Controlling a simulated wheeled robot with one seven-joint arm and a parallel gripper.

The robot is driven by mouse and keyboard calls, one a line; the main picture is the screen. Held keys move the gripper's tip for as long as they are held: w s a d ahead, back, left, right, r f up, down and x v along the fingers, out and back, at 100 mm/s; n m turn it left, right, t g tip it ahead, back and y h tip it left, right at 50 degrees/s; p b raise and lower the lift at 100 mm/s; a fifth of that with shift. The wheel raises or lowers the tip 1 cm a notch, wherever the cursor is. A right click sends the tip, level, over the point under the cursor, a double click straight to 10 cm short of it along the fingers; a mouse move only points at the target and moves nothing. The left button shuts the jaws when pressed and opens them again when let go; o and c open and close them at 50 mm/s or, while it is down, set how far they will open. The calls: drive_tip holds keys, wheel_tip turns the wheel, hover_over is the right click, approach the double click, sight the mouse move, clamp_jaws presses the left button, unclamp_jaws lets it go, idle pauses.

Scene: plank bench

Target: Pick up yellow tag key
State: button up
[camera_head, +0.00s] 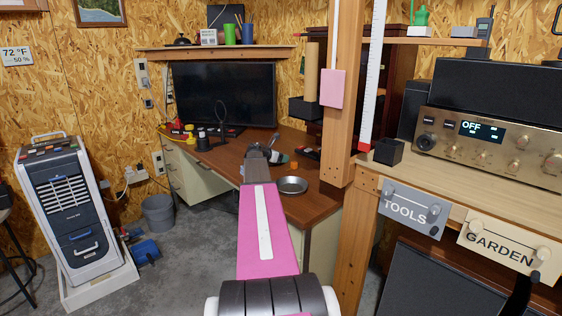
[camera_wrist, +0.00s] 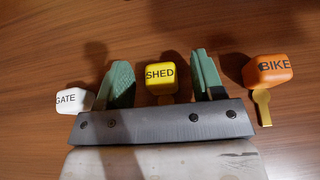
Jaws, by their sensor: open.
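The yellow tag key (camera_wrist: 160,77), marked SHED, lies on the brown wooden desk in the wrist view. My gripper (camera_wrist: 163,72) is open, with its two green fingers on either side of the yellow tag and gaps between them and it. The tag's metal key is mostly hidden behind the gripper's grey bar. In the head view my gripper (camera_head: 264,151) is over the desk (camera_head: 222,165), and the yellow tag cannot be made out there.
A white tag marked GATE (camera_wrist: 74,99) lies just left of the left finger. An orange tag marked BIKE (camera_wrist: 268,70) with its key lies right of the right finger. A metal bowl (camera_head: 292,185) sits near the desk edge. A wooden post (camera_head: 340,100) stands to the right.

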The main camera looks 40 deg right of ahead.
drive_tip(key=c, duration=1)
